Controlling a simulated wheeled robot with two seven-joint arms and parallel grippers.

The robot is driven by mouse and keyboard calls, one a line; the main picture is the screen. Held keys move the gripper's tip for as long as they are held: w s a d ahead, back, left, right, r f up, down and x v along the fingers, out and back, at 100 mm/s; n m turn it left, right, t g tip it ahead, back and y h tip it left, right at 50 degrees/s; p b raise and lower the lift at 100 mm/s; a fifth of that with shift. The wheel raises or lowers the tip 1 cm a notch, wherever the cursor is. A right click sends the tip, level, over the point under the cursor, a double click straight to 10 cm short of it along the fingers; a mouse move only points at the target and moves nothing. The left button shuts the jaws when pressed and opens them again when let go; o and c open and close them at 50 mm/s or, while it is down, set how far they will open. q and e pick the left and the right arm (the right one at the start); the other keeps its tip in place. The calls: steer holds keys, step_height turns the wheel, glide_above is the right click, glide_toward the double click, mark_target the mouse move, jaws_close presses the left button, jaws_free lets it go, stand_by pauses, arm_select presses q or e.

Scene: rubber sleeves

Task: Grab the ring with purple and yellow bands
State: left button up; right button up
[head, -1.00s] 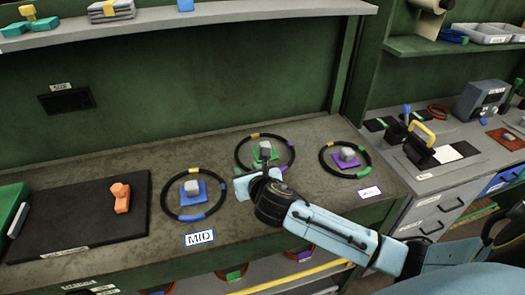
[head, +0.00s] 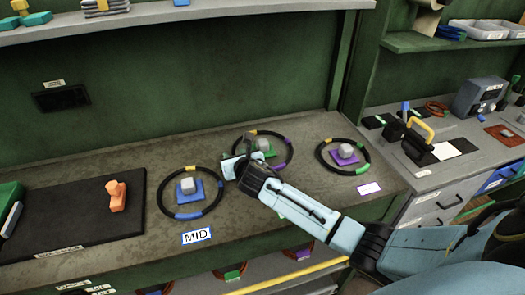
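The black ring with purple and yellow bands (head: 291,151) lies on the workbench around a green base with a grey knob (head: 263,145). Its yellow band is at the back left and its purple band at the right. My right gripper (head: 235,160) is at this ring's left rim, pointing down. It hides part of the near left rim. Whether its fingers are apart, or touch the ring, I cannot tell. My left gripper is not in view.
A ring with yellow and blue bands (head: 163,197) lies close left, around a blue base. A ring with yellow and green bands (head: 320,161) lies right, around a purple base. A black mat (head: 70,215) with an orange piece (head: 117,196) is at far left.

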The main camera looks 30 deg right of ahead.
jaws_close()
steer(key=shift+r, duration=0.1)
